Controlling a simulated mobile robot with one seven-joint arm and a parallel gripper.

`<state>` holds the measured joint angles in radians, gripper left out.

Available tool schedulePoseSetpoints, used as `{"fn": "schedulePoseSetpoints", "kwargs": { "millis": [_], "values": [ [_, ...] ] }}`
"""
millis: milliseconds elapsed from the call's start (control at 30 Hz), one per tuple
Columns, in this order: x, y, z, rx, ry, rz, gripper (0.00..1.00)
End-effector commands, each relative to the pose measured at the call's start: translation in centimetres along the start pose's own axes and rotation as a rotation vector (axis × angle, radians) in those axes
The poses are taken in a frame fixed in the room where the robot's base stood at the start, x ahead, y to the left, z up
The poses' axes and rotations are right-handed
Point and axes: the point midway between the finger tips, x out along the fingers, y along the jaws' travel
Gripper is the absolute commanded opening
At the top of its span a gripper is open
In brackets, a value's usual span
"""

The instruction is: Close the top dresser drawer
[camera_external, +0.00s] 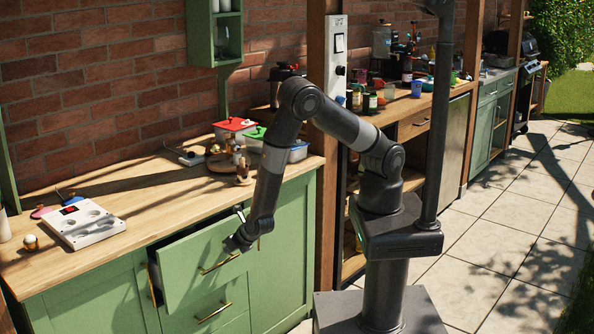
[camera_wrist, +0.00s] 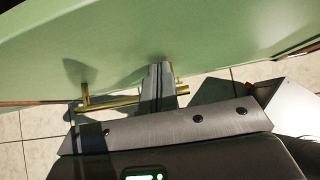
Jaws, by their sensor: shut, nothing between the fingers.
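The top drawer (camera_external: 190,268) of the green dresser (camera_external: 283,240) is pulled partway out, its front standing ahead of the cabinet face. Its brass handle (camera_external: 220,264) runs across the front. I cannot tell whether the fingertips touch the front or the handle.
The lower drawer with its brass handle (camera_external: 212,313) is closed. A wooden post (camera_external: 328,150) stands right of the dresser. Paved floor (camera_external: 490,240) is open at the right.

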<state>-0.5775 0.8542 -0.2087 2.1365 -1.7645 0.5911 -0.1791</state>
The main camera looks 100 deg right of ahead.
Motion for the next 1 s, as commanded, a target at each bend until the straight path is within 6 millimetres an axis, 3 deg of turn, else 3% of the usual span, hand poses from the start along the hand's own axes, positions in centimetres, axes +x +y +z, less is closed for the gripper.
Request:
{"fn": "schedulePoseSetpoints", "kwargs": {
  "millis": [233, 700, 867, 1000],
  "values": [
    [1.4, 0.0, 1.4, 0.000, 0.000, 0.000, 0.00],
    [1.5, 0.0, 1.5, -0.001, 0.000, 0.000, 0.00],
    [0.9, 0.1, 0.9, -0.001, 0.001, 0.001, 0.00],
    [-0.8, 0.1, -0.8, -0.003, 0.002, 0.003, 0.00]
  ]
}}
